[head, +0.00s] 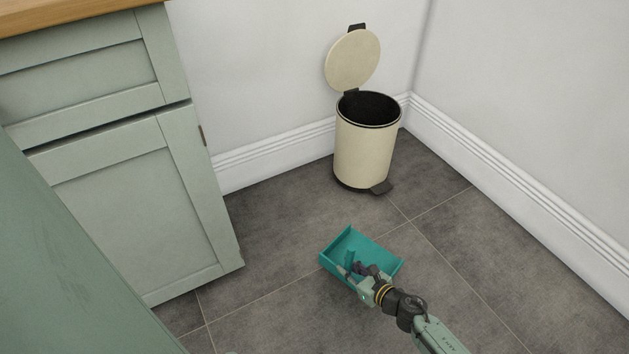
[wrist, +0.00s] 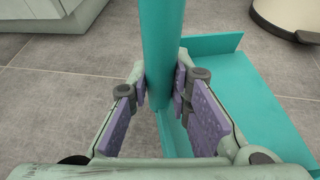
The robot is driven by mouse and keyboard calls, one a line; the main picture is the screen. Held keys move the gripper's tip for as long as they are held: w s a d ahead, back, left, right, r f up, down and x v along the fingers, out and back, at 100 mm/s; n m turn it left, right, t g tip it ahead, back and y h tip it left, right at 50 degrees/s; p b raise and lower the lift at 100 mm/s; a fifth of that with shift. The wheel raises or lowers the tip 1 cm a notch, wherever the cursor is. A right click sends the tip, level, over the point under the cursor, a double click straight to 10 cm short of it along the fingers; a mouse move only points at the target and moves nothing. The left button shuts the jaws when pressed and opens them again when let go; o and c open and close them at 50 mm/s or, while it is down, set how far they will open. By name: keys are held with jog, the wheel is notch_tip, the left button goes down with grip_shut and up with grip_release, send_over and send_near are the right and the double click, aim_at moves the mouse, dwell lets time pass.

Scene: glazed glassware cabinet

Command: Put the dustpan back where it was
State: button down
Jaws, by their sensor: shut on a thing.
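The teal dustpan (head: 373,248) is in the lower middle of the head view, over the grey tiled floor. Its pan looks empty where it shows. I cannot tell whether it touches the floor. My gripper (head: 358,272) is at the dustpan's near side. In the wrist view, the purple-padded fingers of my gripper (wrist: 163,98) are shut around the teal upright handle (wrist: 163,45). The pan (wrist: 245,105) spreads to the right of the handle in that view. The handle's top runs out of the wrist view.
A cream pedal bin (head: 364,155) stands near the corner with its lid (head: 352,60) up. Green cabinets (head: 130,205) with a wooden top (head: 60,14) fill the left. White walls with baseboards (head: 520,190) close the back and right. The floor (head: 455,265) right of the dustpan is clear.

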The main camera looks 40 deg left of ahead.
jog(key=shift+n+g, duration=0.3)
jog(key=shift+n, duration=0.1)
jog(key=shift+s+a+f+b, duration=0.4)
jog(key=shift+s+a+f, duration=0.5)
jog(key=shift+a, duration=1.8)
jog(key=shift+s+a+f+b, duration=0.35)
jog(key=shift+s+a+f, duration=0.55)
jog(key=shift+a, duration=1.75)
jog(key=shift+s+a+f+b, duration=0.45)
jog(key=shift+a+f, duration=0.8)
jog(key=shift+a, duration=1.45)
jog(key=shift+f, duration=0.2)
jog(key=c, duration=1.5)
grip_release()
jog(key=shift+r, duration=0.15)
jog(key=shift+d+r, duration=0.15)
jog(key=p+v, duration=0.2)
jog(key=v, duration=0.9)
jog(key=shift+s+d+p, duration=0.2)
jog(key=shift+d+p, duration=0.15)
jog(key=shift+d, duration=0.05)
